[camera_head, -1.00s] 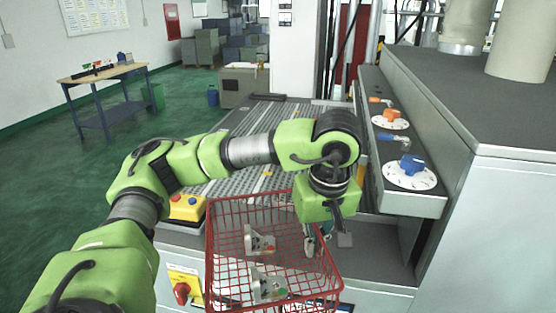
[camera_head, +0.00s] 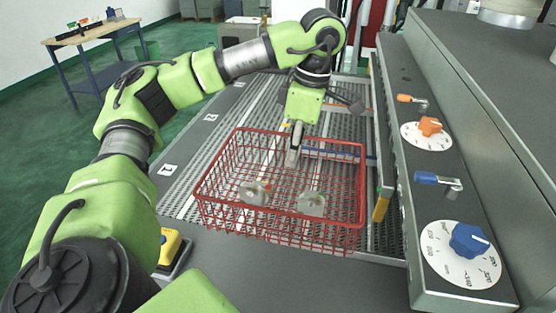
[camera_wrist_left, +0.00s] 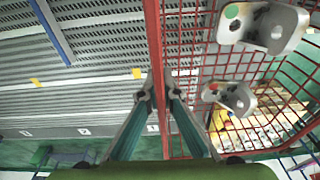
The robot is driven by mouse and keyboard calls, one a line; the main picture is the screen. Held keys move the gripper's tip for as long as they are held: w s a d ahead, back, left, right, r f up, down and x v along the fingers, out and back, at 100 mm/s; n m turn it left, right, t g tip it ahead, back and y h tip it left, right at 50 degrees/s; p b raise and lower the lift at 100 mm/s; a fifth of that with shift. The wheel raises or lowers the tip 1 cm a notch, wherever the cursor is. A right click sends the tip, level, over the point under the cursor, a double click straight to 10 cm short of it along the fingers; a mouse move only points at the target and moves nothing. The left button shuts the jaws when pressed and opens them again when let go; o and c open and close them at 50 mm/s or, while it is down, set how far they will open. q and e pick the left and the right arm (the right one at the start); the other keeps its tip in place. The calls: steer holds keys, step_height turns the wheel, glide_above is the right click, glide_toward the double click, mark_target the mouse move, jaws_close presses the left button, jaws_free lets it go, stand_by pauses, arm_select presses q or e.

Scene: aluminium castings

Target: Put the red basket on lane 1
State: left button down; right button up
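The red basket (camera_head: 215,190) is a wire basket over the near part of the grey slatted lane surface (camera_head: 190,160). It holds two aluminium castings (camera_head: 254,193), (camera_head: 311,203), which also show in the left wrist view (camera_wrist_left: 228,97). My left gripper (camera_head: 294,158) reaches down to the basket's far rim. In the left wrist view its fingers (camera_wrist_left: 160,97) stand either side of a red rim bar (camera_wrist_left: 155,50). The lane 1 label (camera_head: 168,170) is left of the basket. Whether the basket's bottom touches the surface is unclear. My right gripper is out of view.
A grey control panel with a blue knob (camera_head: 468,240) and an orange knob (camera_head: 430,126) borders the lanes on the right. A yellow button box (camera_head: 170,246) is at the near left. More slatted surface lies beyond the basket.

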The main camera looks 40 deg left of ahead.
arm_select(q)
steer(key=w+a+f, duration=0.4)
steer(key=w+a+f+p, duration=0.1)
steer(key=w+a+f, duration=0.3)
steer(key=shift+a, duration=0.4)
steer(key=shift+w+a+f+p, duration=0.25)
steer(key=shift+f+p, duration=0.15)
steer(key=shift+f, duration=0.1)
steer(key=shift+a+f+p, duration=0.15)
steer(key=shift+f+p, duration=0.15)
step_height(320, 180, down, 2)
steer(key=shift+f+p, duration=0.1)
steer(key=shift+p, duration=0.75)
steer(key=shift+w+f, duration=0.1)
steer(key=shift+f, duration=0.35)
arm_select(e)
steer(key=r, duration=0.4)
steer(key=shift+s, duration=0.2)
